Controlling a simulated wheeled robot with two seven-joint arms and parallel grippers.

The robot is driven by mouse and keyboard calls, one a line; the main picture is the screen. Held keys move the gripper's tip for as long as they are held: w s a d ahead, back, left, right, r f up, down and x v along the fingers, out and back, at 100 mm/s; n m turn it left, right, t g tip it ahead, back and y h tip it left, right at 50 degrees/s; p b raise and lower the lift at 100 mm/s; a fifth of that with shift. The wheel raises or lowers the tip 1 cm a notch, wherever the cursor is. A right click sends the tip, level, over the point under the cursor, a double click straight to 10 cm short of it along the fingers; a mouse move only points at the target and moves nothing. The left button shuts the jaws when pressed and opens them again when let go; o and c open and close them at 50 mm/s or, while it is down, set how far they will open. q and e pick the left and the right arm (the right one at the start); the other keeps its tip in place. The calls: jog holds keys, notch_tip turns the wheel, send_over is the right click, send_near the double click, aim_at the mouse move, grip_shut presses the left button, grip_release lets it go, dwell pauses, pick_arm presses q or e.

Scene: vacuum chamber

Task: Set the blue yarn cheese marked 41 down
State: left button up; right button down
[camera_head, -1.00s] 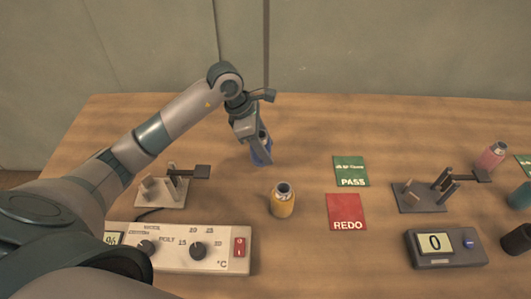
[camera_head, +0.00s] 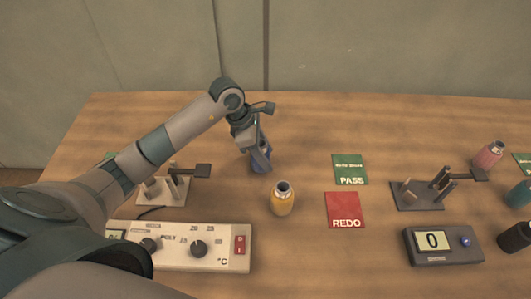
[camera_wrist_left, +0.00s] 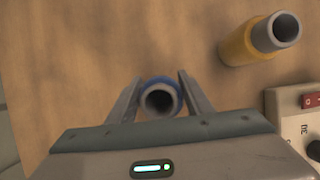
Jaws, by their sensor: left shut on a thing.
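The blue yarn cheese (camera_head: 260,162) is between the fingers of my left gripper (camera_head: 259,152), left of and behind the yellow yarn cheese (camera_head: 283,201). In the left wrist view the blue cheese (camera_wrist_left: 161,96) stands end-on, its grey tube mouth facing the camera, with a finger of my left gripper (camera_wrist_left: 160,92) on each side. The gripper is shut on it. The cheese is at or close to the table top; I cannot tell whether it touches. The mark 41 cannot be read. My right gripper is not in view.
The yellow cheese also shows in the left wrist view (camera_wrist_left: 250,43). A green PASS card (camera_head: 350,170) and a red REDO card (camera_head: 346,210) lie to the right. A white control box (camera_head: 180,258) is in front. A dark stand (camera_head: 418,196) and a counter box (camera_head: 440,257) are further right.

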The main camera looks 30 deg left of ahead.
pick_arm(q)
jog(key=shift+f, duration=0.1)
jog(key=o, duration=1.1)
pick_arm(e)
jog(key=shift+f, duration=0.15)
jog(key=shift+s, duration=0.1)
pick_arm(q)
jog(key=b+v, duration=0.2)
jog(key=v, duration=0.7)
jog(key=shift+a+r+b, duration=0.1)
jog(key=shift+r+b, duration=0.2)
jog(key=shift+r, duration=0.05)
jog(key=v, duration=0.2)
jog(key=shift+a+r, duration=0.1)
jog(key=shift+r, duration=0.15)
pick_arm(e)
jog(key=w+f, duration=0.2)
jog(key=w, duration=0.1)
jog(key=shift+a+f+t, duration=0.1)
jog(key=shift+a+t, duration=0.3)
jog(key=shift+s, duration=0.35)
